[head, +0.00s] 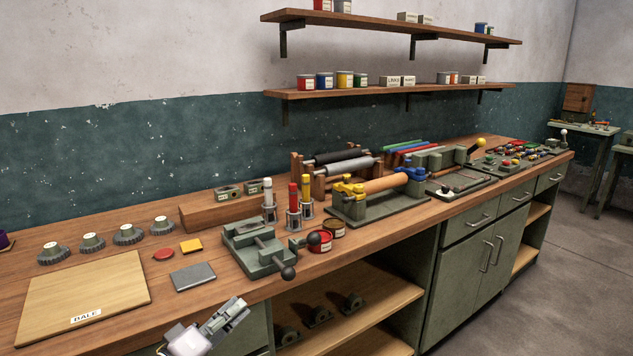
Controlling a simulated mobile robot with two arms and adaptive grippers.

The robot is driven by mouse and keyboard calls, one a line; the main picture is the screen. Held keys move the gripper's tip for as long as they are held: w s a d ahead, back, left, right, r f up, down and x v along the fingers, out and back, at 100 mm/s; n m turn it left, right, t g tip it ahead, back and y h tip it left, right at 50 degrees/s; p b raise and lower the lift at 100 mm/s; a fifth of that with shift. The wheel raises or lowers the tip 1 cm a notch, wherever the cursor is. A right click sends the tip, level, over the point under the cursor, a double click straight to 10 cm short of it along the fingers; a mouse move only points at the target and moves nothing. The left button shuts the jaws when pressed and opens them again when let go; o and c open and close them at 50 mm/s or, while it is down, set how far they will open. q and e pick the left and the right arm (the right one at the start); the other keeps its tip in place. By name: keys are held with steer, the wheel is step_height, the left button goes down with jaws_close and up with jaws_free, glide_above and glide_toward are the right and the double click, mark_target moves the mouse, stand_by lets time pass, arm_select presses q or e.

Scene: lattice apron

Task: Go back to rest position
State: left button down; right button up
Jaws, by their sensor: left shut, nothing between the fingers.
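My left gripper (230,313) shows at the bottom of the head view, in front of the bench's front edge and below the board labelled BALE. Its fingers are shut with nothing between them. It appears apart from the bench and from everything on it. My right gripper is not in the head view.
The long wooden bench (235,292) carries a BALE board (85,290), a grey vise (258,250), a roller device (380,200) and several small parts. An open shelf (345,330) lies below the top. Wall shelves (400,91) hold tins. Floor (540,300) at right is clear.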

arm_select(q)
steer(key=s+d+f+m+g+y, duration=0.1)
steer(key=s+f+m+g+y, duration=0.15)
steer(key=s+f, duration=0.55)
steer(key=s+d+f+m+g+y, duration=0.2)
steer(key=s+f+m+g, duration=0.15)
steer(key=s+f, duration=0.45)
steer(key=s+a+f+m+g+y, duration=0.1)
steer(key=s+a+f+g+y, duration=0.2)
steer(key=s, duration=0.6)
steer(key=s+a+f+m+g+y, duration=0.1)
steer(key=s+a+f+g+y, duration=0.1)
steer(key=s+a+f+g, duration=0.45)
steer(key=s+d+f+t+p, duration=0.1)
steer(key=s+f, duration=0.1)
steer(key=f, duration=1)
steer(key=s+f+t+p, duration=0.1)
steer(key=s+f, duration=0.1)
steer(key=f, duration=1)
steer(key=s+a+f+g, duration=0.1)
steer(key=s+a+f, duration=0.1)
steer(key=s+f, duration=1.1)
steer(key=s, duration=0.2)
steer(key=shift+s+a+f+p, duration=0.2)
steer(key=shift+s+a+p, duration=0.05)
steer(key=shift+s+p, duration=0.15)
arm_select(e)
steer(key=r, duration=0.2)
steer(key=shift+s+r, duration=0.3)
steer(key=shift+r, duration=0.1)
